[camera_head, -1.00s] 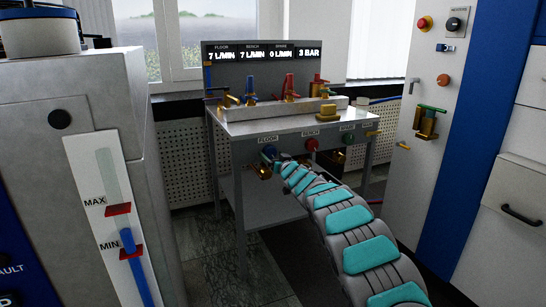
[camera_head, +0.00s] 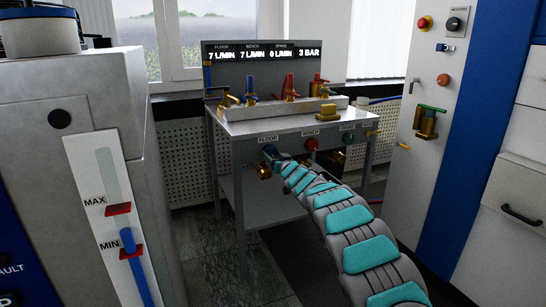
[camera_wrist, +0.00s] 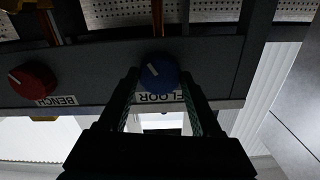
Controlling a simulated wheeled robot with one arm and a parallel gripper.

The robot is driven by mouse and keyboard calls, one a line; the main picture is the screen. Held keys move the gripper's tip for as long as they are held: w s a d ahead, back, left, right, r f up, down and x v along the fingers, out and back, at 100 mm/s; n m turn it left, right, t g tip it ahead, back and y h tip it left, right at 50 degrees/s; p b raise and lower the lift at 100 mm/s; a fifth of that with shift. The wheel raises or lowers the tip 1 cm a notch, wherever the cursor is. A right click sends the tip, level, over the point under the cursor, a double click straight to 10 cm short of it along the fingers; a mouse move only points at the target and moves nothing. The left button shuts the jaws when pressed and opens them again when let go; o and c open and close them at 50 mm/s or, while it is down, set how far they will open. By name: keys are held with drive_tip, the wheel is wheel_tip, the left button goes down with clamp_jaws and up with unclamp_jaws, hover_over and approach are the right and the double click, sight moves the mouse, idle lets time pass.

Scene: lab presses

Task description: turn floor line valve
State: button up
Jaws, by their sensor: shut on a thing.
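The floor line valve is a blue round knob (camera_head: 270,151) on the front panel of the bench, below the FLOOR label (camera_head: 268,140). In the wrist view, the blue knob (camera_wrist: 160,73) sits between the tips of my gripper (camera_wrist: 159,80), one dark finger on each side. My gripper is shut on the knob. A white pointer mark on its face is tilted. The FLOOR label (camera_wrist: 158,97) shows upside down between the fingers. In the head view my arm hides most of the gripper. The display (camera_head: 262,54) reads floor 7 L/MIN, bench 7 L/MIN, spare 0 L/MIN and 3 BAR.
A red BENCH knob (camera_wrist: 32,79) is beside the blue one, also in the head view (camera_head: 312,144). A green knob (camera_head: 348,138) is farther right. Coloured valves stand on the bench top (camera_head: 250,126). A grey machine (camera_head: 85,90) is close on the left, a cabinet on the right.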

drive_tip(key=shift+n, duration=0.3)
drive_tip(key=n+b, duration=0.1)
drive_tip(key=n, duration=0.2)
drive_tip(key=n+b, duration=0.2)
drive_tip(key=n, duration=0.3)
drive_tip(key=shift+d, duration=0.1)
drive_tip(key=n+b, duration=0.2)
drive_tip(key=n, duration=0.2)
drive_tip(key=shift+n, duration=0.3)
drive_tip(key=shift+n+b, duration=1.05)
drive_tip(key=shift+n, duration=0.95)
drive_tip(key=o, duration=1.4)
